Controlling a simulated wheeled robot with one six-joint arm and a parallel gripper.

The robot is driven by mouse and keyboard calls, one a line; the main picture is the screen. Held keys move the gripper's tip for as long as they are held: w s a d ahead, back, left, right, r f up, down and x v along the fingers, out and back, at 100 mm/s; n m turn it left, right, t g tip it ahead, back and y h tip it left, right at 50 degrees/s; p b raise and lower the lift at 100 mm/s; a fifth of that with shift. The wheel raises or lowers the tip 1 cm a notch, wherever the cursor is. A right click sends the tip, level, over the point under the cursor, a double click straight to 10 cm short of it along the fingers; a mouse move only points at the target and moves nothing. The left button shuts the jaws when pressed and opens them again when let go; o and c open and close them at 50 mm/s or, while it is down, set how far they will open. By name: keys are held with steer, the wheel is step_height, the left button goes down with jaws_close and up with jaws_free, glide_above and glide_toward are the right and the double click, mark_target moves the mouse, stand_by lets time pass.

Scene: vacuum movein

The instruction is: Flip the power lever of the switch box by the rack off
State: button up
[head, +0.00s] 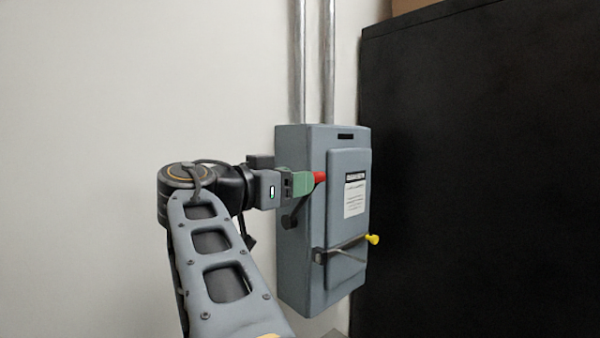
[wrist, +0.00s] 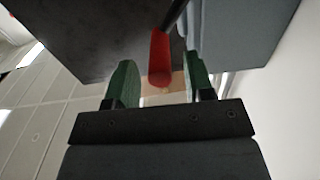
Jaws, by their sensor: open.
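The grey switch box (head: 308,220) is mounted on the wall beside the rack. Its power lever has a red grip (head: 319,177), high on the box's left side in the head view, and a dark arm pivoting lower on that side. My gripper (head: 308,181) is at the red grip, its green fingers partly covering it. In the wrist view my gripper (wrist: 160,68) is open, and the red grip (wrist: 160,58) appears between the two green fingers with a gap on each side. How deep it sits between them is hard to tell.
A black rack (head: 480,170) stands close to the right of the box. A latch bar with a yellow knob (head: 372,239) sticks out from the box's front. Two conduits (head: 328,60) run up the wall. The pale wall (head: 120,90) at left is clear.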

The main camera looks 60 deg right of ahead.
steer(key=shift+p+x, duration=0.3)
steer(key=shift+x, duration=0.75)
steer(key=shift+c, duration=0.3)
jaws_close()
